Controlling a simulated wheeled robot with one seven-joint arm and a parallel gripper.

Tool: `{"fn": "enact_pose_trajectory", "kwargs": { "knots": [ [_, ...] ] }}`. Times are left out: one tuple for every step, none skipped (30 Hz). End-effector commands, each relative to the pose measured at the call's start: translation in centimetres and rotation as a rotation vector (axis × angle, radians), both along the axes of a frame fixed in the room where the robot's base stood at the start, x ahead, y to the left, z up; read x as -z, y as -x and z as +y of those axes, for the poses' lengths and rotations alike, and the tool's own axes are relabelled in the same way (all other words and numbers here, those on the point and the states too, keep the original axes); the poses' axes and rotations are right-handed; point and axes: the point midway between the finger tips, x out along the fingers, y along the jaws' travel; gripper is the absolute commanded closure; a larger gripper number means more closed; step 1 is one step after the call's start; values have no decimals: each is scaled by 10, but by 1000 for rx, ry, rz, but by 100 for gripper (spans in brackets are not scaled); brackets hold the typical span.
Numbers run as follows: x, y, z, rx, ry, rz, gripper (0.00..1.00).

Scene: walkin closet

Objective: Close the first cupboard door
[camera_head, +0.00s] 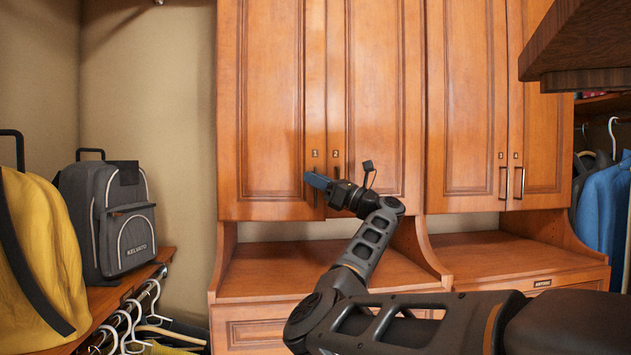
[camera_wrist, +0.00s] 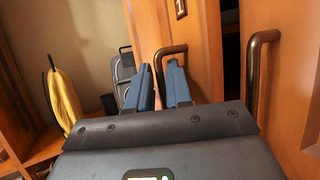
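The left cupboard's left door (camera_head: 265,100) stands slightly ajar in the head view. In the wrist view this door (camera_wrist: 185,30) is swung out, with a dark gap between it and the right door (camera_wrist: 285,60). The left door's bronze handle (camera_wrist: 160,68) shows between the blue fingertips in the wrist view; its lower part is hidden. My gripper (camera_head: 318,182) is at this handle in the head view. In the wrist view my gripper (camera_wrist: 160,88) has its fingers apart, on either side of the handle. Whether they touch it is unclear.
The right door (camera_head: 375,100) looks closed beside it. Another double-door cupboard (camera_head: 467,100) stands to the right. A counter (camera_head: 290,270) lies below the doors. A grey backpack (camera_head: 110,215) and a yellow bag (camera_head: 35,260) sit on a low shelf at left, with hangers beneath.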

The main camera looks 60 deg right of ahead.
Motion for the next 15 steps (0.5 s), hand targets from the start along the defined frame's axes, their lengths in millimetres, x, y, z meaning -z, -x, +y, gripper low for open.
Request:
{"fn": "enact_pose_trajectory", "kwargs": {
  "knots": [
    [3,4,-1,2,0,1,81],
    [5,7,-1,2,0,1,81],
    [7,12,-1,3,0,1,81],
    [9,16,-1,4,-1,0,81],
    [11,20,-1,4,-1,0,81],
    [14,26,-1,4,0,1,81],
    [16,31,-1,4,0,1,81],
    [18,36,-1,4,0,1,81],
    [20,42,-1,4,-1,1,81],
    [22,46,-1,3,0,1,81],
    [24,50,-1,4,1,1,81],
    [25,55,-1,3,0,0,81],
    [26,59,-1,3,0,0,81],
    [27,62,-1,3,0,0,81],
    [28,65,-1,3,0,0,81]
  ]
}}
